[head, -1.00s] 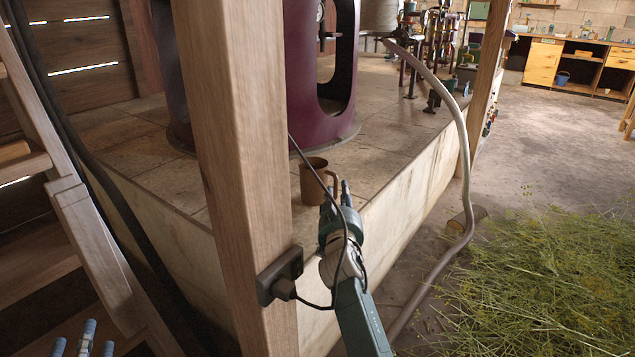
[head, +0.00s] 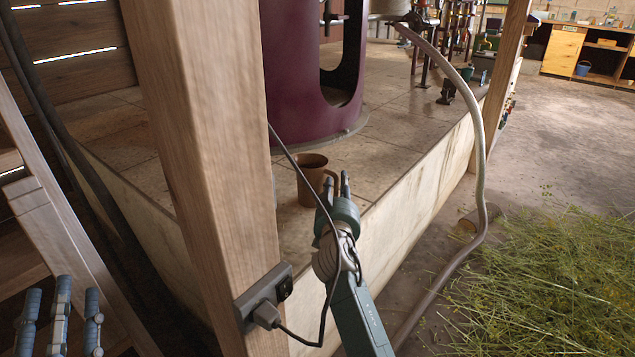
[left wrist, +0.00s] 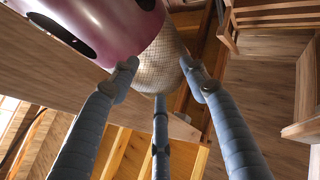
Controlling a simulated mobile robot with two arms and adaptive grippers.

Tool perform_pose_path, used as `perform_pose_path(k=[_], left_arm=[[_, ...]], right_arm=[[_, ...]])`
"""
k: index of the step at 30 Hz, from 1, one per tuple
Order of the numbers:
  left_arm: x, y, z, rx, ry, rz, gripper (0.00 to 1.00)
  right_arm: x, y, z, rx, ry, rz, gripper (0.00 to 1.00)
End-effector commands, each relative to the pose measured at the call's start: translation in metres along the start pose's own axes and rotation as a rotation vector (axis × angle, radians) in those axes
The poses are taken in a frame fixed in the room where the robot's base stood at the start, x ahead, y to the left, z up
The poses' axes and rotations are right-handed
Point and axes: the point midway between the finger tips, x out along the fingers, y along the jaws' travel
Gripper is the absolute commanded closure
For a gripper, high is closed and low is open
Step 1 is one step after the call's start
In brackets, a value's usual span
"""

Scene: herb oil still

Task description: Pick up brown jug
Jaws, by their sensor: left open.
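The brown jug (head: 309,180) stands upright on the tiled stone platform (head: 385,150), near its front edge, with its handle to the right. My right gripper (head: 342,186) is close beside the handle, its fingertips overlapping the handle's edge in the head view. I cannot tell whether they touch it or how far they are spread. My left gripper (head: 62,300) is low at the left, well away from the jug. It is open with nothing between its fingers, as the left wrist view (left wrist: 158,78) also shows. The jug does not show in the left wrist view.
A wooden post (head: 205,130) stands between my grippers, with a socket box (head: 262,300) and a hanging black cable. The purple still (head: 300,80) stands behind the jug. A grey hose (head: 478,150) hangs over the platform edge. Cut herbs (head: 550,290) cover the floor at right.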

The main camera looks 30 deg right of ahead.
Motion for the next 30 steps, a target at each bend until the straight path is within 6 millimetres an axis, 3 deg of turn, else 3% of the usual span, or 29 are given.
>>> perform_pose_path(k=[4,9,23,30], left_arm=[[0.000,0.000,0.000,0.000,0.000,0.000,0.54],[0.000,0.000,0.000,0.000,-0.001,0.000,0.54],[0.001,0.000,0.004,0.000,-0.019,0.000,0.54],[-0.004,-0.005,0.036,0.007,-0.174,-0.010,0.54]], right_arm=[[0.000,0.000,0.001,0.000,-0.001,-0.001,0.73],[0.000,0.000,0.000,0.000,-0.001,-0.001,1.00],[0.000,0.000,-0.004,0.000,0.002,-0.001,1.00],[0.000,0.000,-0.021,0.001,0.003,0.000,1.00]])
